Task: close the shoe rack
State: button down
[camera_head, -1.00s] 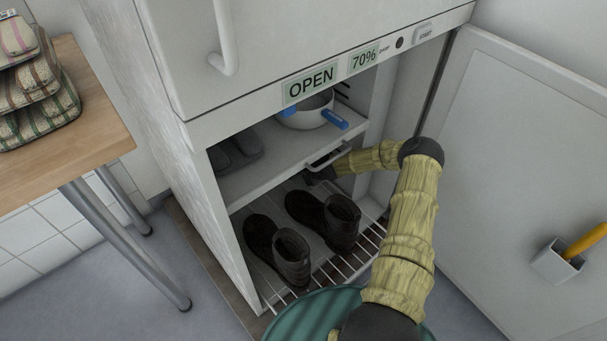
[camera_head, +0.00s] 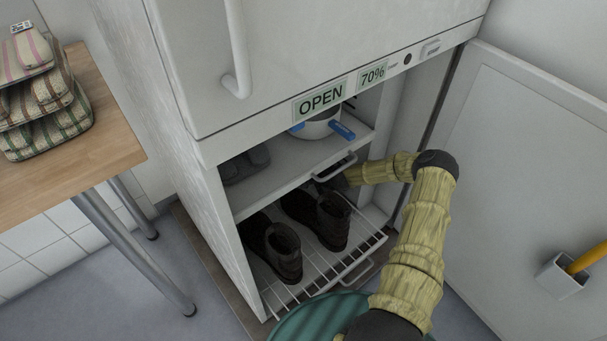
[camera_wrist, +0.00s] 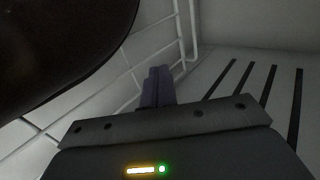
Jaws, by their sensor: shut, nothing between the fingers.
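The shoe rack (camera_head: 334,268) is a white wire shelf at the bottom of the open white cabinet, its front edge and handle (camera_head: 357,271) sticking out of the opening. A pair of dark boots (camera_head: 284,250) stands on it. My gripper (camera_head: 340,181) is inside the cabinet above the rack's right side, beside the right boot and partly hidden by the shelf handle. In the wrist view its dark fingers (camera_wrist: 157,86) are together and empty, close to the rack's white wires (camera_wrist: 130,85). Whether they touch cannot be told. A dark boot (camera_wrist: 60,40) fills the upper left there.
A shelf (camera_head: 285,178) above has its own handle (camera_head: 334,167) and holds dark slippers (camera_head: 246,165) and a white pot (camera_head: 318,127). The cabinet door (camera_head: 520,150) stands wide open at right. A wooden table (camera_head: 105,165) with folded cloth items (camera_head: 45,100) is at left.

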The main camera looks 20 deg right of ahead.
jog(key=p+v, duration=0.4)
jog(key=v, duration=0.5)
jog(key=shift+r+p, duration=0.3)
jog(key=shift+p, duration=0.1)
jog(key=c, duration=2.1)
grip_release()
jog(key=shift+s+a, duration=0.1)
jog(key=o, duration=0.3)
jog(key=s+d+r+g+h+p, duration=0.1)
jog(key=s+d+r+g+p, duration=0.1)
jog(key=s, duration=0.9)
jog(key=s+d+r+g+h+p, duration=0.1)
jog(key=s+d+r+g+p, duration=0.1)
jog(key=s, duration=0.9)
jog(key=s+d+r+g+p, duration=0.3)
jog(key=s+r+p, duration=0.1)
jog(key=s, duration=0.7)
jog(key=shift+d+h, duration=0.2)
jog(key=shift+h, duration=0.2)
